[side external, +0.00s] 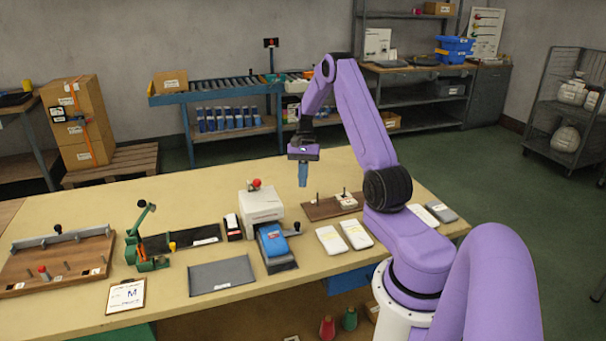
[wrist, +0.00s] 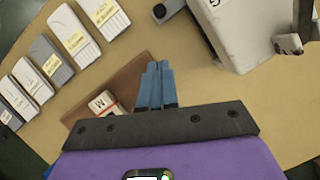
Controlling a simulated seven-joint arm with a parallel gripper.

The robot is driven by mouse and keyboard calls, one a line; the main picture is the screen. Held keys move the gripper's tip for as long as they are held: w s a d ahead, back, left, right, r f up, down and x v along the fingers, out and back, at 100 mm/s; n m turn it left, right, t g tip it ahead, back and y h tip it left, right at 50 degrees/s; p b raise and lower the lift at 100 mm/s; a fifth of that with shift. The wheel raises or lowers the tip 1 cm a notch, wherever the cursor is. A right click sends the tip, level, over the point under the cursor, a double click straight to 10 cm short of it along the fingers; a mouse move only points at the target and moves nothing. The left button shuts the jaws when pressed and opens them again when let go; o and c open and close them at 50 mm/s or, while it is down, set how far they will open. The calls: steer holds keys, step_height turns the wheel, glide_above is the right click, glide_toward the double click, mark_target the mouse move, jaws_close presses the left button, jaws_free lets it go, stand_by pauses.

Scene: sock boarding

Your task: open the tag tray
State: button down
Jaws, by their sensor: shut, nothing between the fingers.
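My gripper (side external: 303,184) is shut and empty, its blue fingers pointing down above the bench. In the wrist view my gripper (wrist: 154,66) shows its fingers pressed together, over the edge of a brown wooden board (wrist: 128,74). A small white and red box marked M (wrist: 103,103) sits on that board, partly hidden by my gripper. In the side view the board (side external: 322,211) carries upright pegs and white pieces (side external: 346,200). I cannot tell for certain which thing is the tag tray, and no open tray shows.
A white machine with a red knob (side external: 261,206) stands left of my gripper, with a blue pad (side external: 272,240) before it. White packets (side external: 356,235) lie in front of the board. A green press (side external: 145,240) and a grey mat (side external: 222,275) are farther left.

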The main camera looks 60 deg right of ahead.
steer(key=shift+d+r, duration=0.15)
steer(key=shift+r, duration=0.3)
steer(key=c, duration=1.4)
jaws_free()
steer(key=shift+w+r, duration=0.1)
steer(key=shift+r, duration=0.15)
steer(key=shift+o, duration=0.8)
steer(key=a+r+n+h, duration=0.1)
steer(key=a+r+h, duration=0.1)
steer(key=a+r, duration=0.2)
steer(key=shift+s+r, duration=0.15)
steer(key=shift+s, duration=0.15)
steer(key=n+t+h, duration=0.1)
steer(key=n+h, duration=0.1)
glide_toward(297, 223)
step_height(297, 223, down, 8)
steer(key=shift+s+a+f, duration=0.1)
steer(key=shift+s+f, duration=0.05)
jaws_close()
